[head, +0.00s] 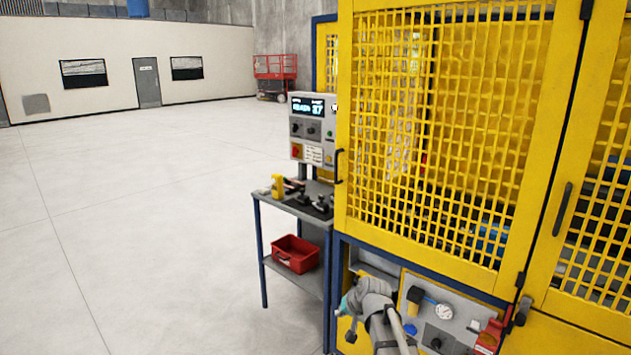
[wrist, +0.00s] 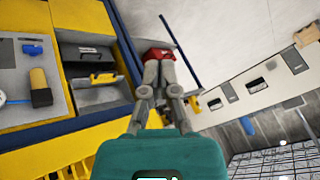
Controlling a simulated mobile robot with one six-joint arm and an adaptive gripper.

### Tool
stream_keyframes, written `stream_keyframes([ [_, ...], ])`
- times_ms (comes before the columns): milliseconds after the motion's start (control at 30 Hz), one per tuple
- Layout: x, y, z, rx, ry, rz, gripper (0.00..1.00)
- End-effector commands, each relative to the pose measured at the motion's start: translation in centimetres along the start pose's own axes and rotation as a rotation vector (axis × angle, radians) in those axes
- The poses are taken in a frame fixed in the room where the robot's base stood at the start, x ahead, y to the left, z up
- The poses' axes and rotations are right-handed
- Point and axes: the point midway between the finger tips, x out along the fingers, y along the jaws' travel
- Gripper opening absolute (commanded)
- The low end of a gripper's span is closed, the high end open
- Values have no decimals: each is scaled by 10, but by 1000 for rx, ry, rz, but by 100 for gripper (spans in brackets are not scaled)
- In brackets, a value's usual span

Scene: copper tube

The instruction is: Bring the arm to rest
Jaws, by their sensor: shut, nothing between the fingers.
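My gripper (wrist: 158,60) shows in the wrist view with its two grey fingers together and nothing between them. Its teal body fills the lower middle of that view. In the head view, my grey arm is low at the right, in front of the lower panel of the yellow machine cage (head: 343,200). A bit of teal shows at its left side there, but the fingers cannot be made out. In the wrist view, the fingertips overlap a red bin (wrist: 160,45) behind them; they appear well apart from it.
A panel with a gauge (head: 430,304) and an open recess (wrist: 95,60) sits close to my arm. Left of the cage stands a small table (head: 257,225) with tools on top, the red bin on its shelf and a control box (head: 312,130) above. The floor (head: 140,220) at left is clear.

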Motion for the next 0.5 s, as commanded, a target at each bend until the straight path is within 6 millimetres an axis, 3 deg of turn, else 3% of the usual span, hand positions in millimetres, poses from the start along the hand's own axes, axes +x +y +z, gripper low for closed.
stream_keyframes([
  [33, -13, 12, 29, -16, -55, 43, 0],
  [200, -47, 50, 102, -55, -248, 199, 0],
  [333, -73, 73, 145, -64, -369, 300, 0],
  [500, -96, 90, 176, -62, -464, 382, 0],
])
